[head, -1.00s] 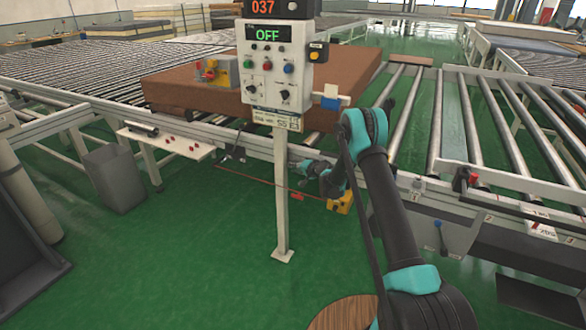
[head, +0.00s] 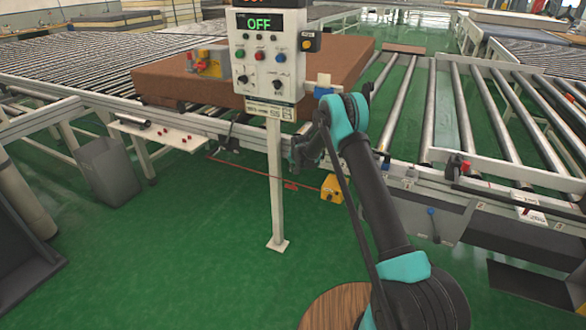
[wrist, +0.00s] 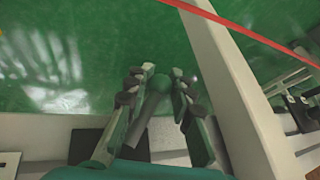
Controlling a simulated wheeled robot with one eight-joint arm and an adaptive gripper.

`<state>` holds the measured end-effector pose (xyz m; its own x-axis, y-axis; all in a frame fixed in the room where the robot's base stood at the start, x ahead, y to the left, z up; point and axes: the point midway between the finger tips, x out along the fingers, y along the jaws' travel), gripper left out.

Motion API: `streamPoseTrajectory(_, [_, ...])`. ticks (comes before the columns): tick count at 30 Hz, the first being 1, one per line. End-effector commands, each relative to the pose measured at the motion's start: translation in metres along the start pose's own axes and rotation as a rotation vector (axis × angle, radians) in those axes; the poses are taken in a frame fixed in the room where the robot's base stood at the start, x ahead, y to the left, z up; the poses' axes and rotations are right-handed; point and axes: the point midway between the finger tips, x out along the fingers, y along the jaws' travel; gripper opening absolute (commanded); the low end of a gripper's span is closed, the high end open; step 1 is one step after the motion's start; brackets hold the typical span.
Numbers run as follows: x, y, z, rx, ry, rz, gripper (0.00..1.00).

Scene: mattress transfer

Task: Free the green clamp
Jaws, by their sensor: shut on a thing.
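In the wrist view my gripper (wrist: 158,84) has its two fingers close around a green rounded knob on a grey stem, which I take for the green clamp (wrist: 155,98). The fingers are shut on it. The clamp's base is hidden by the fingers and the wrist. The gripper and clamp cannot be made out there.
The control panel (head: 268,62), reading OFF, stands on a white post (head: 275,185) close to my forearm. A brown mattress (head: 165,88) lies on the rollers behind. A yellow box (head: 331,187) and a red line lie on the floor. Grey bin (head: 107,170) at left.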

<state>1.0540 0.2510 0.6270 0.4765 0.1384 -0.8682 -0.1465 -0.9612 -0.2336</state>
Motion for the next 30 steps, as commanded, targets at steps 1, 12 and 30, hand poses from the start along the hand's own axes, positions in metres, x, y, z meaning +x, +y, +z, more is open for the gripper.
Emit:
streamPoseTrajectory(1, [-0.0006, 0.001, -0.0032, -0.007, 0.003, 0.013, 0.0])
streamPoseTrajectory(12, [0.0002, 0.0053, -0.0018, -0.026, -0.006, 0.054, 0.0])
streamPoseTrajectory(30, [0.0007, 0.0049, 0.0, -0.025, -0.009, 0.053, 0.45])
